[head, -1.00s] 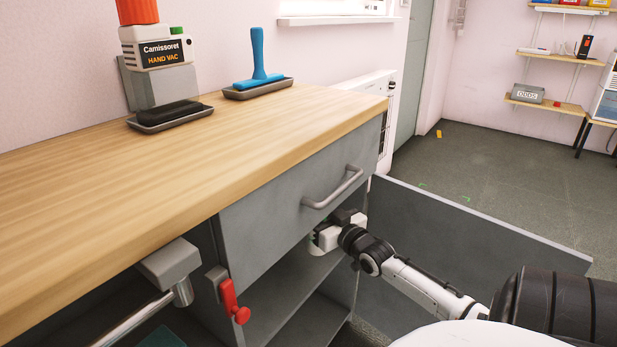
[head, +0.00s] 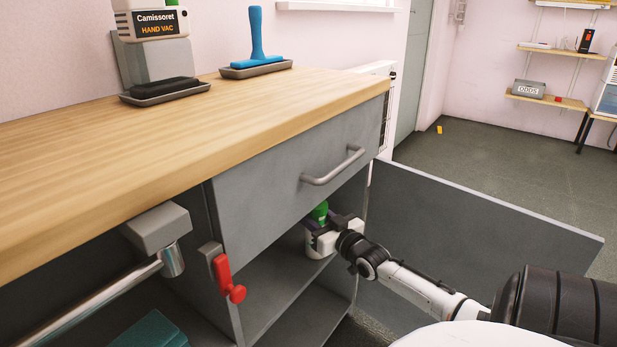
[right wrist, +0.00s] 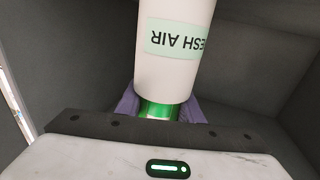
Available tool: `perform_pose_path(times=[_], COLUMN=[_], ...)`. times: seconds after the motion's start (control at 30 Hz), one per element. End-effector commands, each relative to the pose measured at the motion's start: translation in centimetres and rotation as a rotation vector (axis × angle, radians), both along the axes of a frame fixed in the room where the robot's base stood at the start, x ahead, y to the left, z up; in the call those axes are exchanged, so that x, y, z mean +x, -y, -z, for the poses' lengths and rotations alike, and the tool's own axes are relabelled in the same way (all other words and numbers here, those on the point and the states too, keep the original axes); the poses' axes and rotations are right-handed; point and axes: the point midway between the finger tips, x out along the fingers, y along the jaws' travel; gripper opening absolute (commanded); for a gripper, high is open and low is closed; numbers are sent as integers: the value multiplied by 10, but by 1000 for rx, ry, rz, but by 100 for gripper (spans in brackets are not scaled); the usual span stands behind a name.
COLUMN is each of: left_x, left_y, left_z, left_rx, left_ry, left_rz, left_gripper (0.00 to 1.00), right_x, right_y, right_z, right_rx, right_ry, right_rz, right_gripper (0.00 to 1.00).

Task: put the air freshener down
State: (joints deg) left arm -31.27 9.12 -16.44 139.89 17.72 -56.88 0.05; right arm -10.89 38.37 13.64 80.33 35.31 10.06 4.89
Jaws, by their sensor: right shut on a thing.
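The air freshener is a white can with a green cap (head: 320,210), seen inside the open cabinet under the drawer. In the right wrist view its white body (right wrist: 172,50) carries an upside-down "FRESH AIR" label, part of it cut off. My right gripper (head: 324,229) is shut on the can at its green part, with a finger on each side in the right wrist view (right wrist: 160,111). The can looks upright above the cabinet shelf (head: 262,285). I cannot tell whether its base touches the shelf. My left gripper is not in view.
The drawer (head: 290,180) hangs above the gripper and the open door (head: 480,220) stands at its right. A red latch (head: 224,276) is on the cabinet's left panel. The wooden worktop (head: 200,130) holds a hand vac (head: 155,45) and a blue tool (head: 256,40) on trays.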

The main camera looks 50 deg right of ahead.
Motion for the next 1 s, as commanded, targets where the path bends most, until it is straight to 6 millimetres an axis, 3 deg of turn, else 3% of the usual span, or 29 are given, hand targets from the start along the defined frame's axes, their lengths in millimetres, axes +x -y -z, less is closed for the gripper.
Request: perform_pose_path(times=[0.03,0.07,0.17,0.57,0.67,0.83,1.0], left_x=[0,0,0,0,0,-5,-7], left_y=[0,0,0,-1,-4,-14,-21], left_z=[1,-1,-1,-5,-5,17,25], left_rx=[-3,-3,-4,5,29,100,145], left_ry=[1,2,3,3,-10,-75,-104], left_rz=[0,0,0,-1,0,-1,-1], left_gripper=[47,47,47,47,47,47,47], right_x=[0,0,0,-7,-22,-58,-91], right_y=[0,0,0,-2,-7,-17,-26], right_z=[2,2,2,-1,-2,-3,-3], right_rx=[0,0,1,2,2,3,1], right_ry=[1,-1,-1,-4,-5,-5,-4], right_rz=[0,0,0,0,-1,1,1], right_gripper=[0,38,52,52,52,52,52])
